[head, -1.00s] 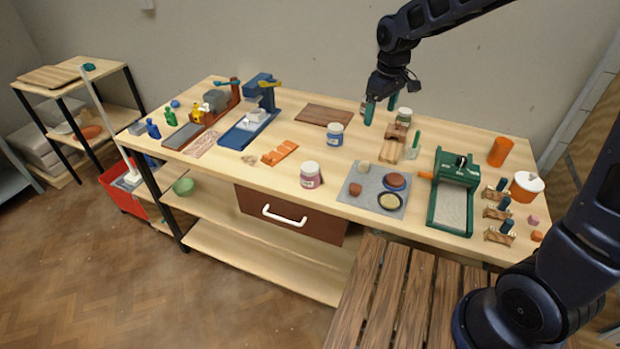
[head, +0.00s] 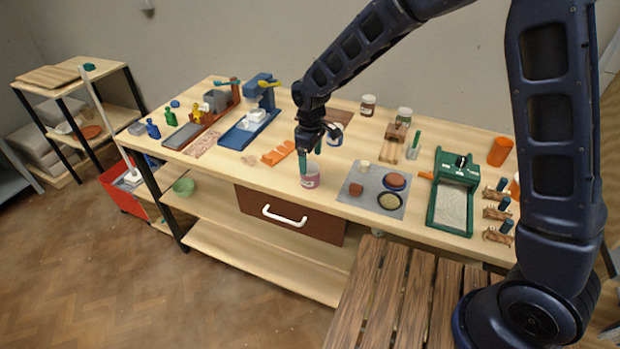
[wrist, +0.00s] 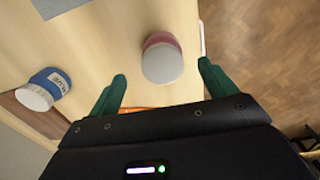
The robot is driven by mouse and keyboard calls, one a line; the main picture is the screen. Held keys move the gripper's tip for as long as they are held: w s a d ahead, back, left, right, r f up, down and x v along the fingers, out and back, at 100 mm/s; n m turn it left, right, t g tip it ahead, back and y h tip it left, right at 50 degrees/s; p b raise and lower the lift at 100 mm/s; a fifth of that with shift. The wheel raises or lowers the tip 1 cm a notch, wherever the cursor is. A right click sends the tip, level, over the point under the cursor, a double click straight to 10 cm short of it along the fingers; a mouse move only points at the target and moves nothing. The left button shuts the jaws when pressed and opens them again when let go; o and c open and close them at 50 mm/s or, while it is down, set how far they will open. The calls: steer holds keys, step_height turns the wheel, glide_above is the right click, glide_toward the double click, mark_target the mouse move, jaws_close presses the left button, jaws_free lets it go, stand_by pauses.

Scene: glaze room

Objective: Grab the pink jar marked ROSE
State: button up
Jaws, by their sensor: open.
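The pink jar (head: 311,180) with a whitish lid stands upright near the front edge of the bench in the head view. It also shows in the wrist view (wrist: 162,60), seen from above, with its pink side at the upper edge; its label cannot be read there. My gripper (head: 310,160) is open above the jar, and its green fingers partly cover the lid in the head view. In the wrist view the open fingers (wrist: 160,82) lie left and right of the jar's near end. I cannot tell whether they touch it.
A blue jar marked BLUE (wrist: 47,88) stands behind the pink one, left in the wrist view. A grey mat (head: 355,192) with round pieces lies to the right. An orange piece (head: 278,153) lies to the left. The brown drawer (head: 290,217) is below the bench edge.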

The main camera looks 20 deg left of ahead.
mark_target(310, 166)
steer(key=shift+s+f, duration=0.15)
steer(key=shift+f, duration=2.9)
steer(key=c, duration=1.2)
